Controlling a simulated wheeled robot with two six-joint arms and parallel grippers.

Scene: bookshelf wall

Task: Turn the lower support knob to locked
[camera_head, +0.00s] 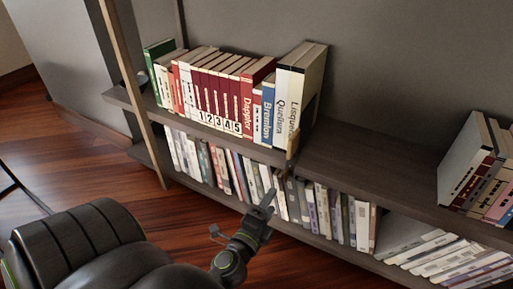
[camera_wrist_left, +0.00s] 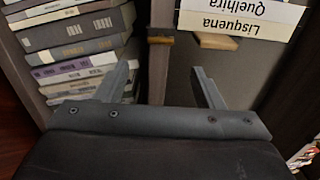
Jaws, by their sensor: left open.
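My left gripper (camera_head: 266,200) is in front of the lower bookshelf row, just below the shelf board's front edge. In the left wrist view its two fingers (camera_wrist_left: 158,82) stand apart with nothing between them. A small tan, brass-like fitting (camera_head: 292,143) sits at the shelf's front edge, by the end of the upper book row. A similar fitting shows ahead of the fingers in the left wrist view (camera_wrist_left: 160,36). I cannot clearly make out a knob or its setting. The gripper appears apart from the fitting. My right gripper is not in view.
Upright books (camera_head: 225,95) fill the upper shelf's left part, ending with tall white ones. The shelf board (camera_head: 365,160) is bare right of them. More books (camera_head: 345,215) fill the lower row. A wooden post (camera_head: 128,75) stands at left. Wood floor (camera_head: 190,215) is open in front.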

